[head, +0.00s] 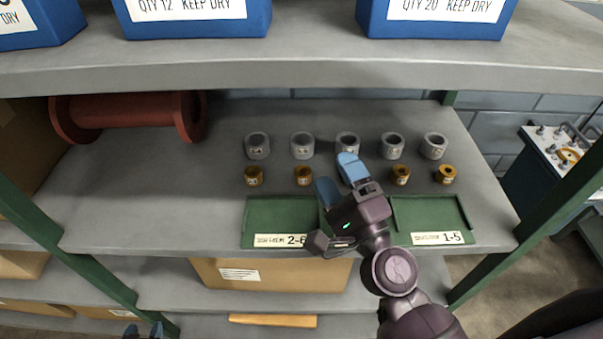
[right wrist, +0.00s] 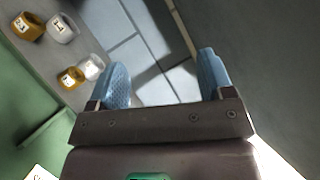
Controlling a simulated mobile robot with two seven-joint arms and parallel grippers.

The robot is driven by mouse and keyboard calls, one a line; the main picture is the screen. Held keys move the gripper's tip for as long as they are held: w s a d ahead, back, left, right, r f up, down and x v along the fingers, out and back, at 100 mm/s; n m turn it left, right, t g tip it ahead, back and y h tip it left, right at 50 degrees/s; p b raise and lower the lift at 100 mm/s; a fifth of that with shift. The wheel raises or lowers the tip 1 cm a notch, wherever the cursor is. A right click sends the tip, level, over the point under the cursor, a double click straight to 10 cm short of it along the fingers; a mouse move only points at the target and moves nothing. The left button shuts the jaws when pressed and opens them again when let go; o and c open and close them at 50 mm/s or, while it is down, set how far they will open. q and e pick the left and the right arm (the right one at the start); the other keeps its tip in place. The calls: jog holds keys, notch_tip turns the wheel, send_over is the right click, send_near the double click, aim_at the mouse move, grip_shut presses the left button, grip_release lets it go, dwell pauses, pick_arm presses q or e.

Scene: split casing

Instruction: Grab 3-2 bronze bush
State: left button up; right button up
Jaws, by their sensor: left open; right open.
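Several bronze bushes stand in a front row on the grey shelf, including ones at the far left (head: 253,176), left of centre (head: 303,175), right of centre (head: 401,175) and far right (head: 446,175). Their labels are too small to read, so I cannot tell which is 3-2. My right gripper (head: 335,170) is open and empty over the middle of the row, hiding that spot. In the right wrist view, the gripper (right wrist: 163,68) has two bronze bushes (right wrist: 27,26) (right wrist: 71,77) to its left, outside the fingers. My left gripper (head: 144,329) is open at the bottom left edge.
Grey rings (head: 302,146) stand in a row behind the bushes. Green trays labelled 2-6 (head: 255,223) and 1-5 (head: 463,222) lie in front. A red spool (head: 130,108) lies at the back left. An upper shelf (head: 300,66) with blue boxes hangs above.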

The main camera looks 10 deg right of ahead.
jog(key=w+d+m+h, duration=0.1)
jog(key=w+m+h, duration=0.1)
jog(key=m+h, duration=0.45)
jog(key=m+g, duration=0.8)
jog(key=m, duration=0.5)
send_near(304, 174)
jog(key=shift+h, duration=0.25)
jog(key=shift+a+p+x, duration=0.2)
jog(key=shift+p+x, duration=0.35)
jog(key=shift+x, duration=4.4)
jog(key=shift+r, duration=0.1)
jog(key=c, duration=1.2)
